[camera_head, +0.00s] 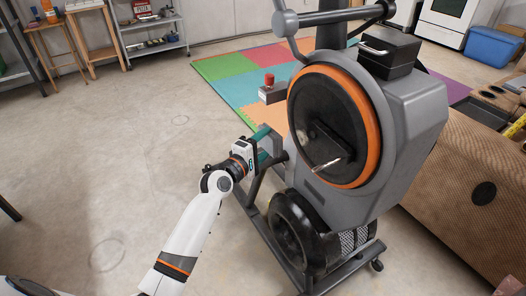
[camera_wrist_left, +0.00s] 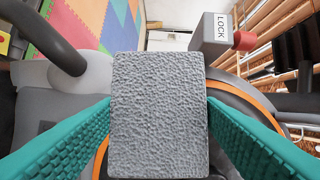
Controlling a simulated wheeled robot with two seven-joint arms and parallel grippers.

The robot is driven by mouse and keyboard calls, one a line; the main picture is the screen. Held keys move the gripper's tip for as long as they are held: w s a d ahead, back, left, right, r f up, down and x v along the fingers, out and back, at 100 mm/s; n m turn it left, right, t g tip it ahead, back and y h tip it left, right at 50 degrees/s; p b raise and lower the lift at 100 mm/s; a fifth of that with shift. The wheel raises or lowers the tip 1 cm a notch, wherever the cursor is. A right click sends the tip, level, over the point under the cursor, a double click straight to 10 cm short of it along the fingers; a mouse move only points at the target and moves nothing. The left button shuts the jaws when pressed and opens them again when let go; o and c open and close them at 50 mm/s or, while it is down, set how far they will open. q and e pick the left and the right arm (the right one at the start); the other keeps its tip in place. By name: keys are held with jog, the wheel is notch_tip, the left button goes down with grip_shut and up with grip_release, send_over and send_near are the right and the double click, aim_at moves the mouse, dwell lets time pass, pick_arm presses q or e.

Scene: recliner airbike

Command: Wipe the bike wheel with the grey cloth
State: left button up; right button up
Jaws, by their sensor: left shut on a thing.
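The bike wheel (camera_head: 318,112), a black disc with an orange rim, faces left on the grey airbike. Its orange rim (camera_wrist_left: 262,103) also shows behind the cloth in the left wrist view. My left gripper (camera_head: 268,146) is at the left side of the bike, beside the lower left of the wheel. Its teal fingers are shut on the grey cloth (camera_wrist_left: 158,115), a rough-textured rectangular block in the left wrist view. In the head view I cannot make out the cloth clearly. Whether it touches the wheel I cannot tell. My right gripper is not in view.
A grey box (camera_head: 271,95) with a red knob is left of the wheel; it is labelled LOCK in the wrist view (camera_wrist_left: 212,42). A black box (camera_head: 388,50) sits on top of the bike. A brown recliner (camera_head: 470,180) stands at right. The floor at left is clear.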

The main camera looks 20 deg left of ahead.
pick_arm(q)
jog(key=w+d, duration=0.2)
jog(key=shift+w+d+b, duration=0.2)
jog(key=shift+w+b, duration=0.1)
jog(key=shift+w, duration=0.1)
jog(key=shift+w+d+r, duration=0.1)
jog(key=shift+w+d, duration=0.45)
jog(key=shift+w, duration=0.15)
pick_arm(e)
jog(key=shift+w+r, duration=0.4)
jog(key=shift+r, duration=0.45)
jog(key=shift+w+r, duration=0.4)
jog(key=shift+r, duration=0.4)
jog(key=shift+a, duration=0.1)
pick_arm(q)
jog(key=shift+w+d, duration=0.55)
jog(key=shift+w, duration=0.15)
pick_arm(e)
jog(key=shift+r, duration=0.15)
pick_arm(q)
jog(key=shift+d, duration=0.1)
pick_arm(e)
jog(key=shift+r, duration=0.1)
